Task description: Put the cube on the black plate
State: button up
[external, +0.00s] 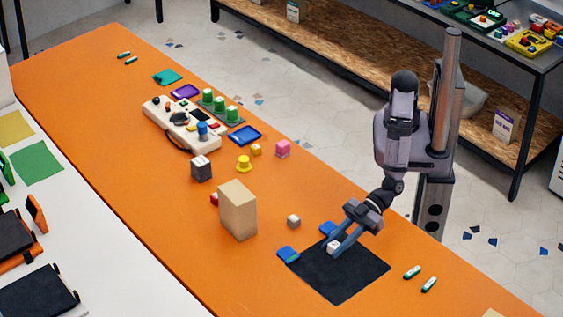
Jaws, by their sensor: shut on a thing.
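The black plate (345,281) lies flat near the front right of the orange table. My gripper (339,246) reaches down over its upper part. It is shut on a small white cube (333,246), which shows between the fingertips. The cube is over or on the plate; I cannot tell whether it touches the surface.
Blue pieces lie at the plate's left corner (288,254) and upper edge (327,229). A tall tan box (237,210) stands to the left. Two teal-white cylinders (420,278) lie to the right.

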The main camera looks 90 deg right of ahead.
aim_at(335, 261)
jog(key=shift+f, duration=2.05)
jog(key=shift+f, duration=0.15)
jog(key=o, duration=1)
jog(key=shift+r, duration=0.3)
jog(key=shift+s+d, duration=0.25)
jog(key=v, duration=1.1)
jog(key=shift+d+r+b, duration=0.1)
jog(key=shift+b, duration=0.3)
